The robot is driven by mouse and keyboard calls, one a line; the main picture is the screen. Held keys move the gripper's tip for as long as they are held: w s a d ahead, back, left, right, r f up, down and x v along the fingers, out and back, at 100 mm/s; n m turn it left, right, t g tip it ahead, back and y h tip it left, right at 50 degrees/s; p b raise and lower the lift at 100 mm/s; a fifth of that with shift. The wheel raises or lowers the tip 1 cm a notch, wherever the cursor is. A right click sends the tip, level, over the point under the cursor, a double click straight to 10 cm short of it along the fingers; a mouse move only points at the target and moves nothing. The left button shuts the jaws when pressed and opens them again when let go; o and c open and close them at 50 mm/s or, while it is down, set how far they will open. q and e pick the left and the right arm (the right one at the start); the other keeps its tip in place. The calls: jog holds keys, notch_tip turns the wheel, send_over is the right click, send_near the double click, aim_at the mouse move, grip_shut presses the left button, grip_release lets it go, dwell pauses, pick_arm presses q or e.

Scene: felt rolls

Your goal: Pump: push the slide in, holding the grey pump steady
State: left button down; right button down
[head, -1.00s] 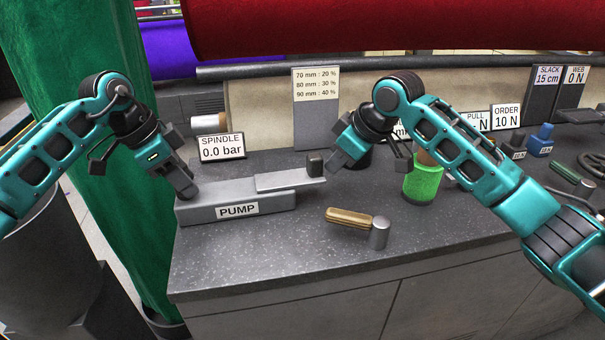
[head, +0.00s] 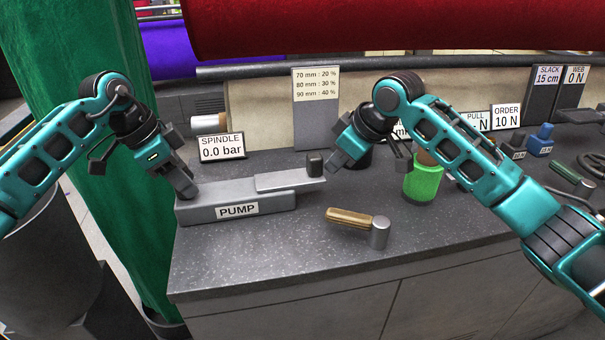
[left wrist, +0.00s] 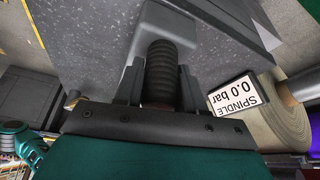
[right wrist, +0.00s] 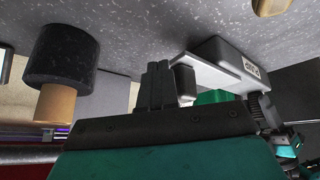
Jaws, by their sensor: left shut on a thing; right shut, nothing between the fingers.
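The grey pump (head: 270,206) lies on the worktop with its PUMP label facing front. Its lighter grey slide (head: 285,181) sticks out to the right, with a black block (head: 315,165) standing near its outer end. My left gripper (head: 188,192) is shut on a black ribbed grip (left wrist: 162,75) at the pump's left end. My right gripper (head: 333,166) is shut and empty just right of the black block. In the right wrist view its closed fingers (right wrist: 157,85) are beside the block (right wrist: 184,82); I cannot tell whether they touch.
The spindle display (head: 221,147) reads 0.0 bar behind the pump. A wooden-handled tool with a metal head (head: 379,232) lies in front of the slide's end. A green cup (head: 422,185) stands to the right of my right gripper.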

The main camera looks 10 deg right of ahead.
aim_at(315, 160)
pick_arm(q)
jog(key=shift+a+f, duration=0.1)
jog(key=shift+f, duration=0.1)
pick_arm(e)
jog(key=shift+a, duration=0.15)
jog(key=shift+a, duration=2.45)
jog(key=shift+d, duration=0.15)
jog(key=shift+r, duration=0.15)
jog(key=shift+r, duration=1.6)
jog(key=shift+d+r, duration=0.3)
jog(key=shift+r, duration=0.6)
jog(key=shift+d+r, duration=0.25)
jog(key=shift+r, duration=0.6)
